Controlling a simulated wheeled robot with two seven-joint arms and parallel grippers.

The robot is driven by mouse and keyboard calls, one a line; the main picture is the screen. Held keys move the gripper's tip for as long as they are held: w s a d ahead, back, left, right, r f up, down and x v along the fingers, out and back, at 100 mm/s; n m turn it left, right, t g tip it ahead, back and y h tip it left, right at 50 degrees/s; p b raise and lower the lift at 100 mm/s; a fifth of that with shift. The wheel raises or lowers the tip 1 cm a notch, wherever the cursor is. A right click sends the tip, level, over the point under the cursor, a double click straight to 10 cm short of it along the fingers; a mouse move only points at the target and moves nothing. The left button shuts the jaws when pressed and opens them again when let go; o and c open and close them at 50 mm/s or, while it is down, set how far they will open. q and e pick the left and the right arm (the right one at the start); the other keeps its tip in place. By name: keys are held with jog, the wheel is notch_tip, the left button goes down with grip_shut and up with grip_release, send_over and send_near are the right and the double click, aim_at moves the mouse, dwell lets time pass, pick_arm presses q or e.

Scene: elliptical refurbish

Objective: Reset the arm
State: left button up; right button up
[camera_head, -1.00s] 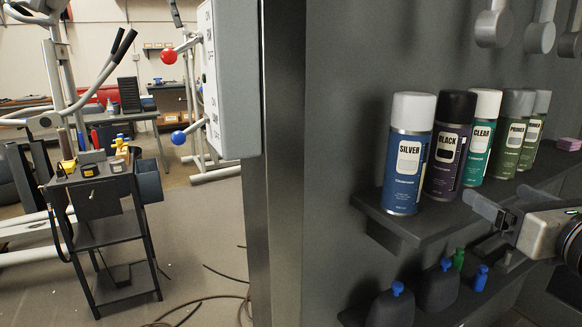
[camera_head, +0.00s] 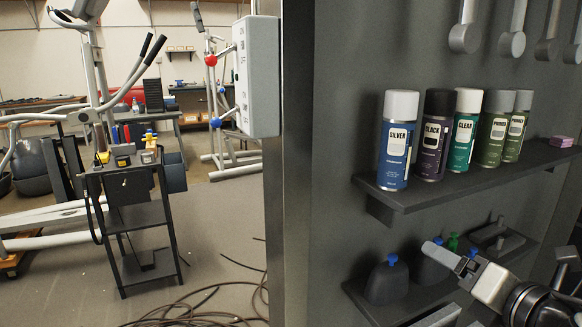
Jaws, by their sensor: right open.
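My right gripper (camera_head: 428,284) reaches in from the lower right, in front of the lower wall shelf. Its two light grey fingers are spread apart, pointing left, with nothing held between them. The lower finger is partly cut by the bottom edge of the picture. My left gripper is not in view.
The lower shelf (camera_head: 360,296) holds dark blue-capped bottles (camera_head: 387,281). Left are a black cart (camera_head: 137,217), floor cables (camera_head: 200,309) and open floor.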

jog(key=s+a+f+m+g+y, duration=0.1)
jog(key=s+a+f+m, duration=0.1)
jog(key=a+f+m, duration=0.4)
jog(key=s+a+f+m+g+y, duration=0.1)
jog(key=s+a+f+m, duration=0.15)
jog(key=f+m, duration=0.45)
jog(key=s+a+f+m+g+h, duration=0.2)
jog(key=s+a+f+m, duration=0.2)
jog(key=s+f+m, duration=0.7)
notch_tip(320, 180, down, 3)
jog(key=m, duration=0.4)
jog(key=shift+a+m+g, duration=0.15)
jog(key=shift+m+g, duration=0.15)
jog(key=shift+m, duration=0.1)
